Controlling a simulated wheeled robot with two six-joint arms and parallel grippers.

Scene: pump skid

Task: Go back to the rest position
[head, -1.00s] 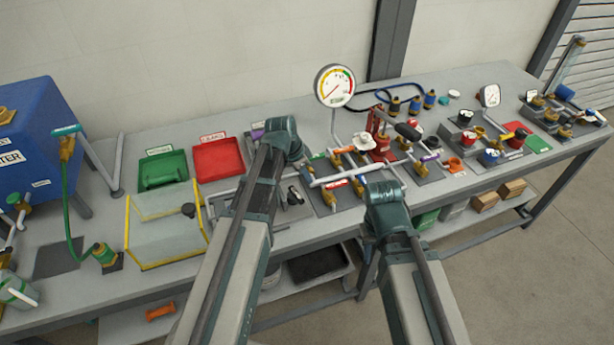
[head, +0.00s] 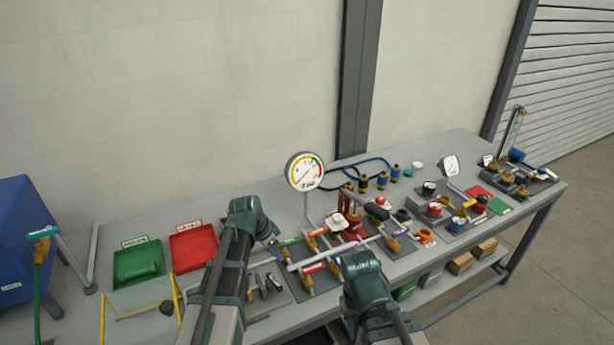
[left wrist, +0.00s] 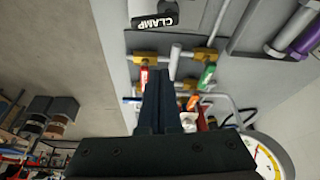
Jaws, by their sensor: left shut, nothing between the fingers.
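My left gripper shows in the left wrist view (left wrist: 163,76) as two dark fingers held together, with nothing between them. It points over pipework with a red-labelled valve (left wrist: 144,77) and a green-labelled valve (left wrist: 208,74). In the head view my left arm comes up from the bottom, its dark teal wrist over the bench beside the pump skid; its fingers are hard to make out. My right arm's wrist is in front of the skid pipework (head: 318,259), and the right gripper is hidden behind it.
On the bench (head: 110,216) stand a round gauge (head: 305,171), a green tray (head: 138,262), a red tray (head: 193,246), a yellow-edged frame (head: 140,311) and a blue tank (head: 20,235). Valve blocks (head: 455,211) fill the right side. Open floor (head: 560,270) lies at right.

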